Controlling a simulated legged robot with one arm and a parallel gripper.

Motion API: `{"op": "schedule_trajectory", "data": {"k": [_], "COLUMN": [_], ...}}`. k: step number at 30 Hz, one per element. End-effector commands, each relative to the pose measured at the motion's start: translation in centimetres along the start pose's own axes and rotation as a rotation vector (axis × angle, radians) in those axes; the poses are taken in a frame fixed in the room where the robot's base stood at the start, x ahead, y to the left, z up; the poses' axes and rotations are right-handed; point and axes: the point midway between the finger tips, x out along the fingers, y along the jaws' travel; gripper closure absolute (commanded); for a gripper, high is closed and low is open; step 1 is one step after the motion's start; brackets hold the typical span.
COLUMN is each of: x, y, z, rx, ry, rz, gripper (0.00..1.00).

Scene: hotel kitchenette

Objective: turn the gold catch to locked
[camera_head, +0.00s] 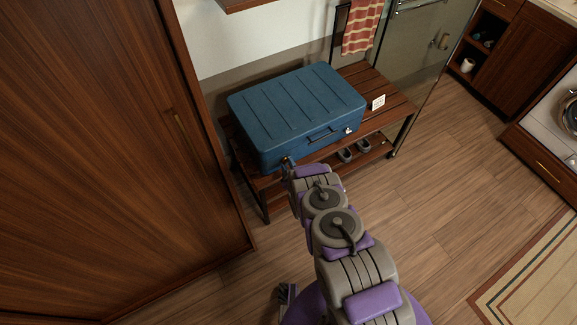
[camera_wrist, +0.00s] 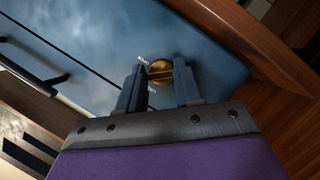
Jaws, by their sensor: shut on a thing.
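A blue suitcase (camera_head: 297,105) lies flat on a slatted wooden rack, with its front side facing me. The round gold catch (camera_wrist: 159,69) shows in the wrist view on the suitcase's front, with a raised bar across it. Small white labels stand beside it, too small to read surely. My gripper (camera_wrist: 162,78) has one finger on each side of the catch and is shut on it. In the head view my gripper (camera_head: 289,164) is at the suitcase's lower left front and hides most of the catch.
The rack (camera_head: 372,85) also holds a small white card (camera_head: 378,102), with dark shoes (camera_head: 345,155) on its lower shelf. The suitcase's dark handle (camera_head: 321,136) and a silvery catch (camera_head: 348,130) are right of my gripper. A tall wooden cabinet (camera_head: 100,150) stands close on the left.

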Motion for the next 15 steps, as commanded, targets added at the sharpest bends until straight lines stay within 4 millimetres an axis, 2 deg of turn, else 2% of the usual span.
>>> {"op": "schedule_trajectory", "data": {"k": [1, 15], "x": [0.06, 0.14], "y": [-0.62, -0.88], "z": [-0.02, 0.12], "rx": [-0.042, -0.395], "ry": [0.004, 0.004], "rz": [0.010, 0.155], "gripper": [0.96, 0.96]}}
